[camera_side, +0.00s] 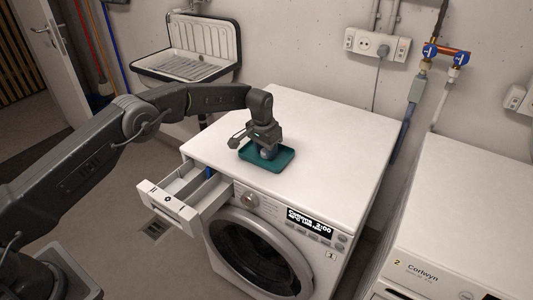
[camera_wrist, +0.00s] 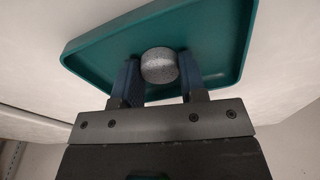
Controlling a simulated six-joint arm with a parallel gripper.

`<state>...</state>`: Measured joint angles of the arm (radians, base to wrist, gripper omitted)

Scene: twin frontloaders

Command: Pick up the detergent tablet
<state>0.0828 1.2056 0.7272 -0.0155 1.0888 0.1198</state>
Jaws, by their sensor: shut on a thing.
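The detergent tablet (camera_wrist: 159,66) is a short, speckled grey-white cylinder between the two blue finger pads of my gripper (camera_wrist: 160,82) in the wrist view. My gripper is shut on it. In the side view, my gripper (camera_side: 266,154) points down over the teal tray (camera_side: 285,163), which lies on top of the left washing machine. The tray also fills the upper part of the wrist view (camera_wrist: 85,60). The tablet is at the tray; I cannot tell whether it touches the tray floor.
The left machine's detergent drawer (camera_side: 168,204) is pulled open at its front left, with a blue part inside. The white machine top (camera_side: 335,125) is clear around the tray. A second machine (camera_side: 470,210) stands at right, and a sink (camera_side: 190,50) hangs behind.

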